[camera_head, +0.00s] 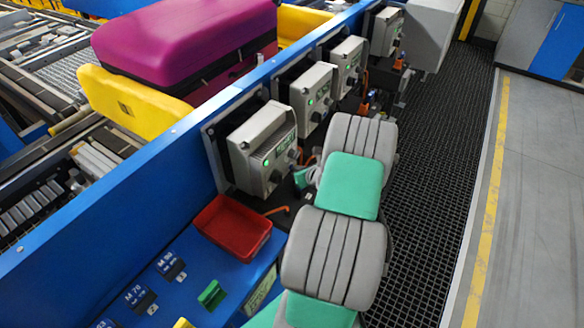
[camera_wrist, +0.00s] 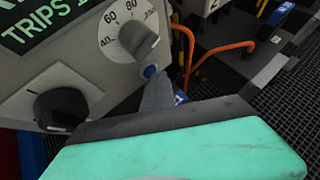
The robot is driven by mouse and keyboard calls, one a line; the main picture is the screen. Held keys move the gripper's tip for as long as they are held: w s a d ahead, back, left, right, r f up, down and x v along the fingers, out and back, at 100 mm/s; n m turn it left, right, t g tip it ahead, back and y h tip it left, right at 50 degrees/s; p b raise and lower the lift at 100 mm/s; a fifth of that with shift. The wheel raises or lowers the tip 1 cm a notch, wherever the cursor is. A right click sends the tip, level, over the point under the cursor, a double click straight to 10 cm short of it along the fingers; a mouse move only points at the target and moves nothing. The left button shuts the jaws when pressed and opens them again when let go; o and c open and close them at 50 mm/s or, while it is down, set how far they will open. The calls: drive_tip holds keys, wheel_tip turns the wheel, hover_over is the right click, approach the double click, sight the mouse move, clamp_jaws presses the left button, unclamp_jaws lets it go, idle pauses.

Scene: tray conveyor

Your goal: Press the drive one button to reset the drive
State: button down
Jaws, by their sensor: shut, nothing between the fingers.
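In the wrist view, a grey drive box (camera_wrist: 95,75) fills the upper left, with a lit green TRIPS label, a numbered dial knob (camera_wrist: 137,38) and a black knob (camera_wrist: 62,108). A small blue button (camera_wrist: 150,71) sits on its lower edge below the dial. My gripper (camera_wrist: 155,84) is shut and empty, its fingertips just below the button. I cannot tell if they touch it. In the head view, the nearest grey drive box (camera_head: 251,141) has a green light; its lower right side, by my arm's end, is partly hidden. No drive number is readable.
More grey drive boxes (camera_head: 310,92) line the blue rail (camera_head: 150,160) behind. A red tray (camera_head: 234,226) lies on the blue panel near the front. Orange cables (camera_wrist: 222,48) hang right of the box. Dark grating (camera_head: 440,180) lies to the right.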

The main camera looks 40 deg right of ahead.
drive_tip(key=shift+s+d, duration=0.2)
drive_tip(key=shift+s, duration=0.4)
drive_tip(key=s, duration=0.2)
drive_tip(key=s+d, duration=0.1)
drive_tip(key=s, duration=0.1)
drive_tip(key=shift+s+d, duration=0.15)
drive_tip(key=shift+s, duration=0.25)
idle(0.4)
